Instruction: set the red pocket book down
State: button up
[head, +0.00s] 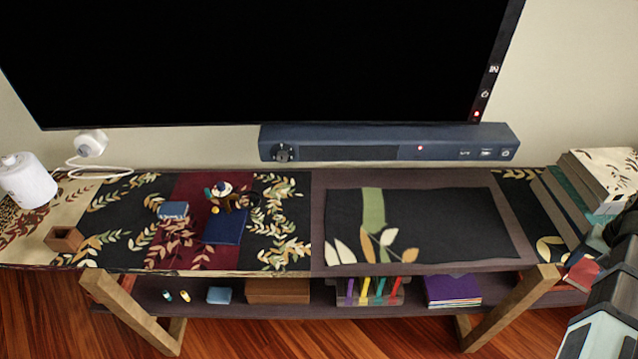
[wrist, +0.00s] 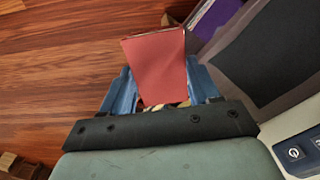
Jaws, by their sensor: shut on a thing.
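The red pocket book (wrist: 157,66) is held between the blue fingers of my gripper (wrist: 161,88) in the wrist view. Its red cover faces the camera, and its lower end is hidden down between the fingers. Below it in that view are the wooden floor and part of the shelf. In the head view, a red patch that looks like the same book (head: 582,273) shows at the far right, by the front right corner of the shelf.
A stack of books (head: 590,190) stands at the right end of the top. A dark mat (head: 450,225) lies flat and bare. A dark blue book (head: 226,226) and small items sit left. The lower shelf holds a purple stack (head: 452,290) and a rack of colored items (head: 372,291).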

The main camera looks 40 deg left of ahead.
jog(key=s+a+f+n, duration=0.15)
jog(key=s+a, duration=0.25)
jog(key=a, duration=0.8)
jog(key=s+a+f+n, duration=0.1)
jog(key=s+a+n, duration=0.3)
jog(key=a, duration=0.8)
jog(key=s+a+f+n, duration=0.15)
jog(key=s+a, duration=0.35)
jog(key=a, duration=0.7)
jog(key=s+a+f+n, duration=0.25)
jog(key=s+a, duration=0.55)
jog(key=s, duration=0.4)
jog(key=s+a+f+n, duration=0.2)
jog(key=s+a+n, duration=0.1)
jog(key=s+a, duration=0.65)
jog(key=s+a+f+n, duration=0.25)
jog(key=s+a, duration=0.35)
jog(key=s, duration=0.7)
jog(key=n, duration=0.3)
send_over(265, 223)
jog(key=shift+a+f, duration=0.15)
jog(key=shift+f, duration=1.9)
jog(key=shift+f, duration=0.1)
